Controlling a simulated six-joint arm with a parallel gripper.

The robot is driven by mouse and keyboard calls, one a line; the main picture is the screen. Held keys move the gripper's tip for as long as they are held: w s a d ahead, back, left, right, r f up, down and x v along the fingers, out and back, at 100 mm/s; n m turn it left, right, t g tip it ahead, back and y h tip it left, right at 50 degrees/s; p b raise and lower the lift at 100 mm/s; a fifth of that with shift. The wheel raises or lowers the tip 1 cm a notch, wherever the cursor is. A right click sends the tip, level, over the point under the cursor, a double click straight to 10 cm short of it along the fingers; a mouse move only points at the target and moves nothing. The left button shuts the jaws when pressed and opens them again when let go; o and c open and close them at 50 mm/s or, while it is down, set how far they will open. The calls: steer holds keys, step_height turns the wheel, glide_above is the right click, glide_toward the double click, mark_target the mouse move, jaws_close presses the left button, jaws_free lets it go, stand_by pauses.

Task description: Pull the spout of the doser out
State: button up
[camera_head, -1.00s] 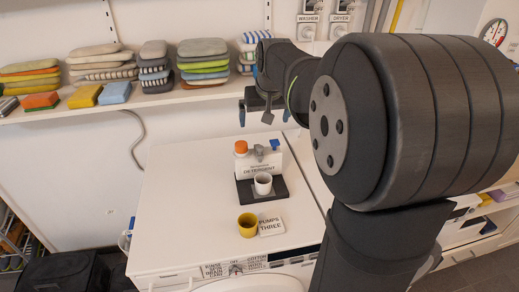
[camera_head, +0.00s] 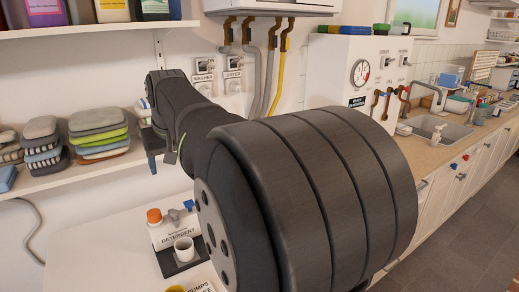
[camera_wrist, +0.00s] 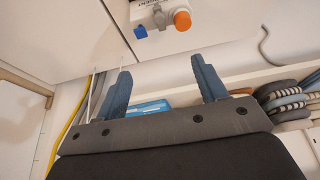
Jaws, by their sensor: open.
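The doser, a white box labelled detergent (camera_head: 168,234), stands on a dark tray (camera_head: 166,263) on a white top. It has an orange cap (camera_head: 154,215), a grey part and a small blue part (camera_head: 189,205) that may be the spout. A white cup (camera_head: 184,249) stands in front of it. The wrist view shows the doser's orange cap (camera_wrist: 182,19) and blue part (camera_wrist: 140,31) at the top edge, beyond my fingertips. My gripper (camera_wrist: 161,68) is open and empty, apart from the doser. In the head view its fingers are mostly hidden behind my arm.
A shelf with stacked cloths (camera_head: 98,130) runs along the wall at left, close to my gripper. A yellow cup (camera_head: 175,289) is partly cut off at the bottom. My arm hides the right part of the white top. Pipes (camera_head: 275,65) and a sink (camera_head: 440,127) lie to the right.

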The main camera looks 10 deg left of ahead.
steer(key=shift+n+g, duration=0.3)
steer(key=shift+n, duration=0.2)
steer(key=w+a+f, duration=0.2)
steer(key=f, duration=0.1)
steer(key=w+a+f, duration=0.2)
steer(key=a, duration=0.1)
steer(key=shift+w+a+f, duration=0.1)
steer(key=shift+w+f, duration=0.3)
jaws_close()
steer(key=shift+n, duration=0.3)
steer(key=shift+w+a+f, duration=0.55)
steer(key=shift+a+f, duration=0.1)
steer(key=shift+f, duration=0.15)
steer(key=shift+w+a+f, duration=0.55)
steer(key=shift+a+f, duration=0.05)
steer(key=shift+f, duration=0.2)
